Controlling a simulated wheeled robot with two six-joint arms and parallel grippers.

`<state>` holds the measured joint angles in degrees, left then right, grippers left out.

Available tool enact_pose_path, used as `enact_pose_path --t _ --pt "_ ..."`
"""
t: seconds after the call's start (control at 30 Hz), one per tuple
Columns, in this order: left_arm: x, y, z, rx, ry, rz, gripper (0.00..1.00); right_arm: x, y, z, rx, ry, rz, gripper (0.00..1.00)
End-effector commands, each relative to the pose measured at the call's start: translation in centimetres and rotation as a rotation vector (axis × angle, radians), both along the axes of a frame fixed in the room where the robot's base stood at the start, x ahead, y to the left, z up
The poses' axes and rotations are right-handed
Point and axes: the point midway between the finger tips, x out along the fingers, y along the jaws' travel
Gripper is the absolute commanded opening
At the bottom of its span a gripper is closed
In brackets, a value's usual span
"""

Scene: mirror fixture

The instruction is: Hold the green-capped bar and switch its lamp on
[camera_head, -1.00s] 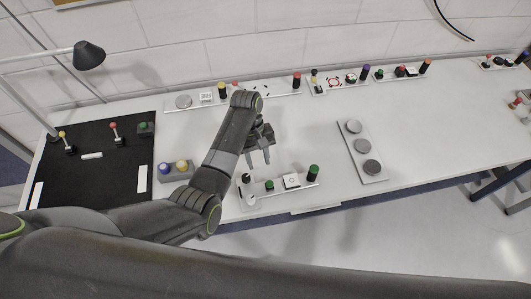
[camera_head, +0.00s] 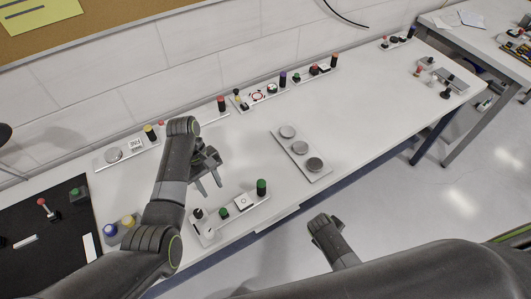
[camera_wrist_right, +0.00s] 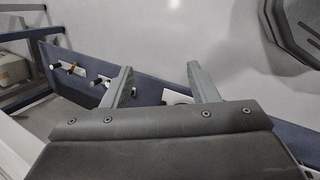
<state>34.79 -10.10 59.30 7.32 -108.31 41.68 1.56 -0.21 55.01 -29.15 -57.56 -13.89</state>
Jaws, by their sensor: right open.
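The green-capped bar is a white strip (camera_head: 220,218) near the front edge of the white table in the head view. It carries a green cylinder cap (camera_head: 262,187) at its right end, a white square switch (camera_head: 243,202), a green button (camera_head: 224,213) and a black-topped knob (camera_head: 198,214). I cannot tell whether a lamp on it is lit. My left gripper (camera_head: 209,190) is open and empty, pointing down just above and behind the bar's left half. My right gripper is open and empty in the right wrist view (camera_wrist_right: 160,72), near the dark table edge.
A plate with round grey discs (camera_head: 301,147) lies to the right of the bar. Other strips with red (camera_head: 221,104), yellow and purple caps line the back. A box with blue and yellow buttons (camera_head: 120,226) and a black mat (camera_head: 30,225) are at left.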

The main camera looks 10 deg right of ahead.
Motion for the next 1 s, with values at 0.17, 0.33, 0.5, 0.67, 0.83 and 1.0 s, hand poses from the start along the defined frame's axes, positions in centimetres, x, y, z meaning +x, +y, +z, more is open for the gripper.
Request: enact_pose_path --t 0.17,0.33,0.5,0.67,0.83,1.0 --pt "0.0 0.0 0.0 0.000 0.000 0.000 0.36 7.9 2.2 7.4 -0.059 -0.025 -0.051 0.54" --pt "0.0 0.0 0.0 0.000 0.000 0.000 0.36 13.1 7.1 14.6 0.026 -0.065 -0.195 0.54" --pt "0.0 0.0 0.0 0.000 0.000 0.000 0.36 16.4 13.2 21.8 0.190 -0.085 -0.325 0.54" --pt "0.0 0.0 0.0 0.000 0.000 0.000 0.36 17.6 17.8 27.5 0.322 -0.075 -0.392 0.54" --pt "0.0 0.0 0.0 0.000 0.000 0.000 0.36 17.8 20.5 31.2 0.400 -0.056 -0.417 0.54" --pt "0.0 0.0 0.0 0.000 0.000 0.000 0.36 17.7 21.3 31.9 0.423 -0.045 -0.423 0.54"
